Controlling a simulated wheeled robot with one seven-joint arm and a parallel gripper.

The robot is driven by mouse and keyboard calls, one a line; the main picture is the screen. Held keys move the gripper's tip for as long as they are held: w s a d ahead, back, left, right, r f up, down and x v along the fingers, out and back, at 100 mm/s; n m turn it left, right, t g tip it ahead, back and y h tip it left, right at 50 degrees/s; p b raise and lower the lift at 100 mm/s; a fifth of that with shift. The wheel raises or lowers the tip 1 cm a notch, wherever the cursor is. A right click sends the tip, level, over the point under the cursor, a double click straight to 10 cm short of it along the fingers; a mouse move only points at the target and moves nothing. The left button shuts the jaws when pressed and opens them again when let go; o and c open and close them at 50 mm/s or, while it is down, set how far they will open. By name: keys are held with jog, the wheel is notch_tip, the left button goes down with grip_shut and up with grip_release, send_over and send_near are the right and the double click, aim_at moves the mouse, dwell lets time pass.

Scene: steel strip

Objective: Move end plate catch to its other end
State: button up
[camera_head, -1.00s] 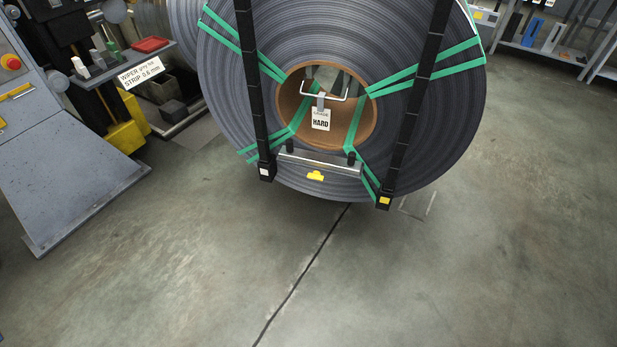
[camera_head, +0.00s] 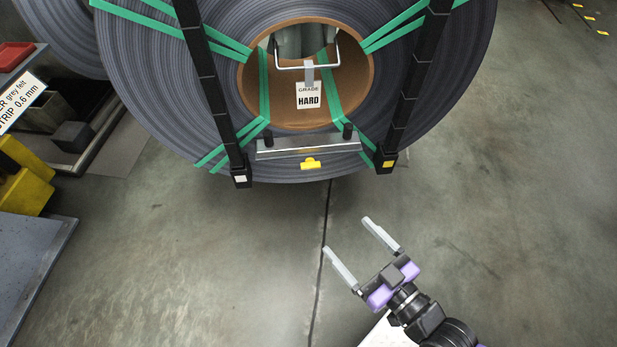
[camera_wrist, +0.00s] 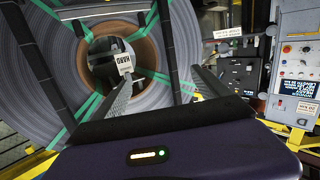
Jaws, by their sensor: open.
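A grey metal end plate (camera_head: 308,146) sits low on the face of the large steel coil, under its core. A small yellow tab (camera_head: 311,164), which looks like the catch, shows at the plate's lower edge, near the middle of its length. Dark posts stand near both ends of the plate. My gripper (camera_head: 346,236) is open and empty, its two pale fingers pointing up and left toward the coil, apart from the plate. In the wrist view the gripper (camera_wrist: 160,78) has its fingers spread before the coil; I cannot make out the yellow tab there.
A white tag reading HARD (camera_head: 309,96) hangs from a wire handle (camera_head: 307,67) in the coil's brown core. Black straps (camera_head: 214,95) and green bands cross the coil face. Yellow blocks (camera_head: 22,180) and a grey machine surface (camera_head: 35,245) stand at left. The floor before the coil is clear.

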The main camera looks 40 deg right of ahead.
jog(key=w+d+f+m+h+b, duration=0.1)
jog(key=w+d+f+h+b, duration=0.1)
jog(key=w+d+f+b, duration=0.4)
jog(key=w+d+f+m+h+b, duration=0.2)
jog(key=w+f, duration=0.6)
jog(key=f, duration=0.3)
jog(key=m+g+h+b, duration=0.2)
jog(key=m+h+b, duration=0.15)
jog(key=b, duration=0.25)
send_near(311, 168)
jog(key=w, duration=0.1)
jog(key=shift+h, duration=0.45)
jog(key=shift+f+b+x, duration=0.15)
jog(key=shift+b+x, duration=0.9)
jog(key=shift+x, duration=1.1)
jog(key=shift+f+b+x, duration=0.15)
jog(key=shift+b+x, duration=0.9)
jog(key=shift+x, duration=1.15)
jog(key=shift+s, duration=0.1)
jog(key=c, duration=1.4)
